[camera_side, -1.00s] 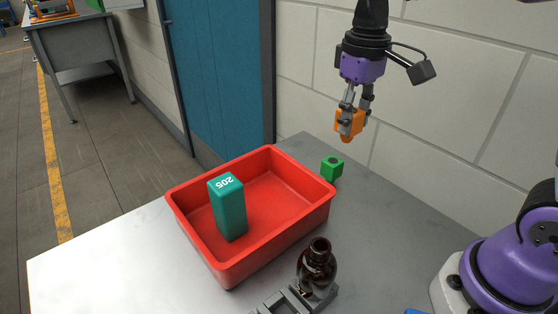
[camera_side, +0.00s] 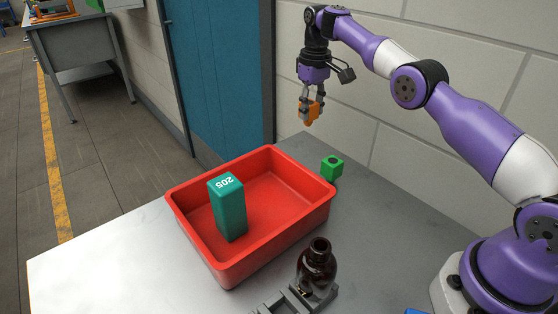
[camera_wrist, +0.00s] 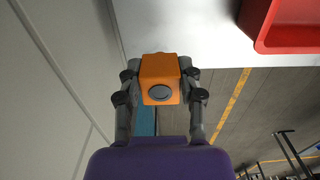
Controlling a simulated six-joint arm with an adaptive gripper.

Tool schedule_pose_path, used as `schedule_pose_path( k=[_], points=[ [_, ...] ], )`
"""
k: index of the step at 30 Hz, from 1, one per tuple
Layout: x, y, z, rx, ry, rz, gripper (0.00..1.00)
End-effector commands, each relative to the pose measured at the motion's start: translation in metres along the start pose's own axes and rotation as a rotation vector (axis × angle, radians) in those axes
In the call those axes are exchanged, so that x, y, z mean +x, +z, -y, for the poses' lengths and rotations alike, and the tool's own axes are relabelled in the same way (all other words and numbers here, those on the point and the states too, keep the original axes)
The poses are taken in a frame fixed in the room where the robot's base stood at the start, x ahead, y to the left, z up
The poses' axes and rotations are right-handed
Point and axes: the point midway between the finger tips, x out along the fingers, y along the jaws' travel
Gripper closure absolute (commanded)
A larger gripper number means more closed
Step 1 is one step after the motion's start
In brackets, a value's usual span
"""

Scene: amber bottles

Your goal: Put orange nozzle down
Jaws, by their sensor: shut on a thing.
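The orange nozzle (camera_side: 312,112) is held in my gripper (camera_side: 311,104), high above the far corner of the table, behind the red tray. In the wrist view the orange nozzle (camera_wrist: 160,78) sits between the two fingers of my gripper (camera_wrist: 160,88), with a round grey face toward the camera. The fingers touch it on both sides. Its narrow end points down in the side view.
A red tray (camera_side: 280,249) holds a teal block (camera_side: 231,212) marked 205. A brown bottle (camera_side: 316,264) stands at a grey holder (camera_side: 270,306). The grey table (camera_side: 120,262) is bare at left.

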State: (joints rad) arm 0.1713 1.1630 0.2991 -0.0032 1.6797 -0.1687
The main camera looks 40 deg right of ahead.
Motion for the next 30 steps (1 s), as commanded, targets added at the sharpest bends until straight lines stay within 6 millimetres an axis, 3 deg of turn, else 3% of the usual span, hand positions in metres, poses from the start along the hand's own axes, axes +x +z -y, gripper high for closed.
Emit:
schedule_pose_path(
  k=[18, 30],
  points=[
    [0.060, -0.001, -0.001, 0.001, 0.000, 0.000, 0.92],
    [0.067, -0.001, -0.001, 0.001, 0.000, -0.001, 0.92]
  ],
)
